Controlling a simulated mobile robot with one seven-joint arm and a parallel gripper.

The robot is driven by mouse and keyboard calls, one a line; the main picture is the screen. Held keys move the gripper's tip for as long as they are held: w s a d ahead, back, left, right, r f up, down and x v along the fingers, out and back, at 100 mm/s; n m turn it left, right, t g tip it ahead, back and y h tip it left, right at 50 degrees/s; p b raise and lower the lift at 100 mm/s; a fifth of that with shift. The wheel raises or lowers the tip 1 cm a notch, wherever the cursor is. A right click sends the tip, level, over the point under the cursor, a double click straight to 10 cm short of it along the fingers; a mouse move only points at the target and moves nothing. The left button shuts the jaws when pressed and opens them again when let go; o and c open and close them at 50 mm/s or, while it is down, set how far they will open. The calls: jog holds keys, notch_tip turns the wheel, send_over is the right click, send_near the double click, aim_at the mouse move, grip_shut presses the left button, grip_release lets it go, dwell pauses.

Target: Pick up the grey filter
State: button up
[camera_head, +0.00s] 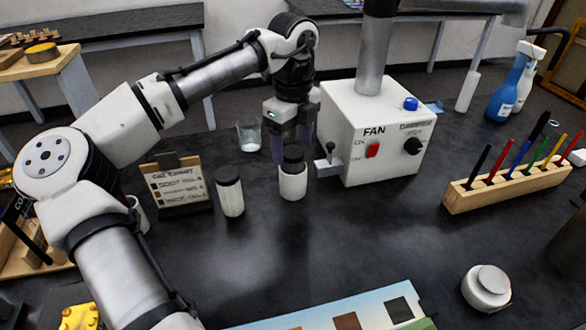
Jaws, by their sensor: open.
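No object is plainly labelled as a grey filter, and I cannot tell for sure which one it is. A white-and-grey cylinder with a black top (293,182) stands upright on the dark bench. My gripper (291,152) points down directly over it, with its fingers on either side of the black top or just above; contact is not clear. The gripper is open. A similar cylinder with a black lid (230,195) stands to the left. A round pale grey knobbed piece (487,288) lies at the lower right.
A white fan box (390,145) with a small lever stands right of my gripper. A glass beaker (249,137) is behind left.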

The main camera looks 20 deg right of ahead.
jog(key=shift+f, duration=0.85)
jog(key=shift+c, duration=0.4)
jog(key=c, duration=1.3)
jog(key=shift+o, duration=0.2)
jog(key=shift+r, duration=0.1)
